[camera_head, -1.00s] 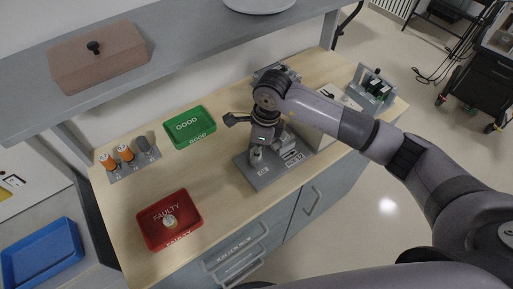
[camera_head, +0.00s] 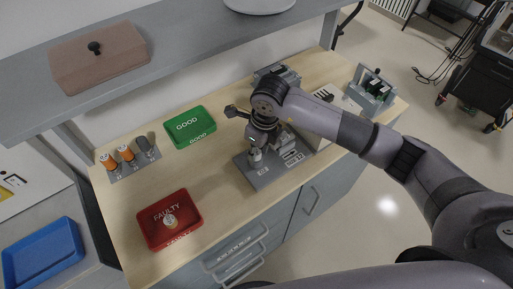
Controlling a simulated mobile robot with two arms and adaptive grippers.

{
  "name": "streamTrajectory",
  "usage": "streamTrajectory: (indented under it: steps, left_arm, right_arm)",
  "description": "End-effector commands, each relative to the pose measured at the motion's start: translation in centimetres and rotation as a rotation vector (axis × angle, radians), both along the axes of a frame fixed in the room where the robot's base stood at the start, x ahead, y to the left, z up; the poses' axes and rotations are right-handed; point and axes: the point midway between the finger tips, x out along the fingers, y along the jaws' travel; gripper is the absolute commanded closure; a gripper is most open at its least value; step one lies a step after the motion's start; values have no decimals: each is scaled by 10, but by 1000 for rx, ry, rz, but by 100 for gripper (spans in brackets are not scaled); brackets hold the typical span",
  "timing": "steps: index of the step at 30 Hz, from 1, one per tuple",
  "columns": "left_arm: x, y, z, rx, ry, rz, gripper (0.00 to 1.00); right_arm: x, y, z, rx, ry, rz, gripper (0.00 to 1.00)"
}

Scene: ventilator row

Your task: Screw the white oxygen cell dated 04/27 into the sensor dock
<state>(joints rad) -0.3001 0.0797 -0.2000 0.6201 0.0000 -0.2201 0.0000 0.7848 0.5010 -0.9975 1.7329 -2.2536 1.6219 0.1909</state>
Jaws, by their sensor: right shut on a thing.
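My right gripper (camera_head: 257,148) reaches down over the grey sensor dock plate (camera_head: 263,179) on the wooden bench. It is shut on a small pale cell (camera_head: 255,156), which stands upright at the left part of the dock. The gripper hides the cell's upper part, and I cannot read a date on it. I cannot tell how deep the cell sits in the dock. Another pale cell (camera_head: 170,221) is in the red FAULTY tray (camera_head: 157,238). My left gripper is not in view.
The green GOOD tray (camera_head: 181,139) looks empty. A small rack (camera_head: 123,176) at the left holds orange and grey cells. A white box (camera_head: 331,103) and a grey holder (camera_head: 373,88) stand right of the dock. A shelf (camera_head: 190,50) overhangs the back. Bench between the trays is clear.

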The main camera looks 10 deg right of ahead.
Motion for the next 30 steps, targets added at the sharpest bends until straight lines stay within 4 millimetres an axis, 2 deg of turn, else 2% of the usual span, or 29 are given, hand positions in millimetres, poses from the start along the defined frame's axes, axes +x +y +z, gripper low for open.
streamTrajectory:
  steps: [5, 6, 15, 25, 30]
  left_arm:
    - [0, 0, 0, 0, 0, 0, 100]
    - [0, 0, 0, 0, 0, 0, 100]
    - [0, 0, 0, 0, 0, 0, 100]
    - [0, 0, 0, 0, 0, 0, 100]
    - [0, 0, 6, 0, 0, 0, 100]
  right_arm:
    - [1, 0, 1, 0, -3, -8, 100]
    - [1, 0, 1, 0, -3, -8, 73]
    - [0, 0, 1, 0, -2, -5, 53]
    - [0, 0, 1, 0, 0, -5, 52]
    - [0, 0, 10, 0, -1, -4, 52]
